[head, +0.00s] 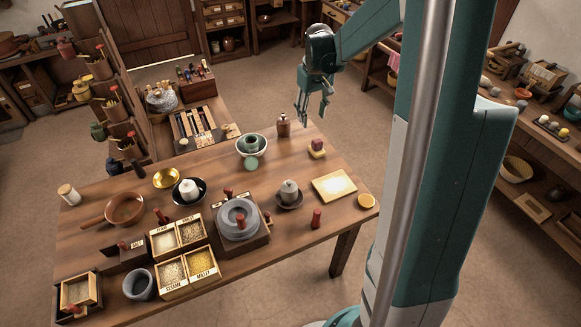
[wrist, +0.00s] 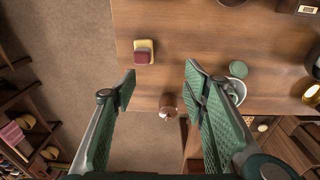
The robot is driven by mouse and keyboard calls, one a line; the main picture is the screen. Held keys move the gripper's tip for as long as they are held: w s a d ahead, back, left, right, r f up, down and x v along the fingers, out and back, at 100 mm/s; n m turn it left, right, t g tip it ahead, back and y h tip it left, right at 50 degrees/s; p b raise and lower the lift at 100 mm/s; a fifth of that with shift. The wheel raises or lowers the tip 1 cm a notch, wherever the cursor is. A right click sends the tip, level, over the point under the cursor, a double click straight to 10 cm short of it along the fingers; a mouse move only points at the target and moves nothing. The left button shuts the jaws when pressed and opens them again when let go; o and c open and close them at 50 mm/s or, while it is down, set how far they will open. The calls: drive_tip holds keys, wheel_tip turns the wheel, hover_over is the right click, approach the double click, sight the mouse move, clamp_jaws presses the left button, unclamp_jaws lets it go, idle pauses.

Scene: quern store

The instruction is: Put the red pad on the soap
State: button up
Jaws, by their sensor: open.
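A small dark red block, which looks like the red pad (head: 317,143), rests on a pale yellow block, perhaps the soap (head: 317,154), near the table's far right edge. In the wrist view the red pad (wrist: 143,56) covers most of the yellow block (wrist: 143,43), and a yellow strip shows along one side. My gripper (head: 307,112) hangs in the air above and beyond the far table edge. Its fingers are wide apart and empty in the wrist view (wrist: 160,75). The pad lies ahead of the fingertips, nearer the left finger.
A brown bottle (head: 283,127) stands at the far edge, also between the fingers in the wrist view (wrist: 168,103). A white bowl with a green vessel (head: 250,146) and a green disc (head: 251,163) are left of it. A pale board (head: 335,186) lies nearer. Bare wood surrounds the blocks.

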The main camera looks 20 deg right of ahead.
drive_tip(key=s+a+r+t, duration=0.3)
drive_tip(key=s+a+r, duration=1)
drive_tip(key=s+a, duration=0.1)
drive_tip(key=s+a+t, duration=0.1)
drive_tip(key=s+a, duration=0.3)
drive_tip(key=s, duration=0.4)
drive_tip(key=s+a+t, duration=0.2)
drive_tip(key=s+a, duration=0.3)
drive_tip(key=s, duration=0.3)
drive_tip(key=shift+s+a+f, duration=0.2)
drive_tip(key=shift+s+a, duration=0.1)
drive_tip(key=shift+s, duration=0.1)
